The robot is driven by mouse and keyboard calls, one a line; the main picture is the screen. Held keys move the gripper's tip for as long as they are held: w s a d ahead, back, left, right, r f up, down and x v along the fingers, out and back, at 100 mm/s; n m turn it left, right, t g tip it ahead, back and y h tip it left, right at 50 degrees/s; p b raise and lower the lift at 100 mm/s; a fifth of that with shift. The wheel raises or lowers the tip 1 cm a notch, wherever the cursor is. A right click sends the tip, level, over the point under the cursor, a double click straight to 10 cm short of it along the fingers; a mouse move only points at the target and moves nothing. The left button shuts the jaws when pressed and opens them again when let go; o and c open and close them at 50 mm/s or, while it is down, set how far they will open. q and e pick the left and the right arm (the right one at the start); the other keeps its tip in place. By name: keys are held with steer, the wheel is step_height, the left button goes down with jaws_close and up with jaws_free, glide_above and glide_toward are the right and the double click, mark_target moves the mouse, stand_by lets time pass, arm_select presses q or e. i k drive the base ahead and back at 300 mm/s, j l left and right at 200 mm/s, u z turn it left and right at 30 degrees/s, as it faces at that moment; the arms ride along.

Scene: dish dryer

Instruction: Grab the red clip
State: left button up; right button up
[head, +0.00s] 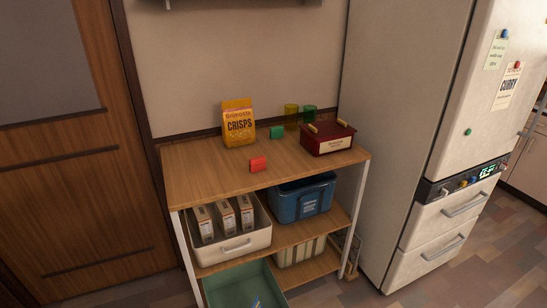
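A small red clip (258,164) sits on the wooden top of a shelf unit (205,163), near its front edge and left of the middle. It stands in front of a yellow crisps bag and apart from the other items. A similar green clip (277,132) sits farther back on the same top. Neither of my grippers shows in the head view.
Bins fill the lower shelves, including a white one (234,250). A fridge (400,120) stands close on the right.

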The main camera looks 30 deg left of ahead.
mark_target(256, 164)
steer(key=u, duration=0.6)
steer(key=i+l+u, duration=0.45)
steer(key=l, duration=0.15)
steer(key=i+l+u, duration=0.25)
steer(key=l, duration=0.15)
steer(key=l+u, duration=0.2)
steer(key=l, duration=0.15)
steer(key=i+l+u, duration=0.25)
steer(key=l, duration=0.15)
steer(key=k, duration=0.1)
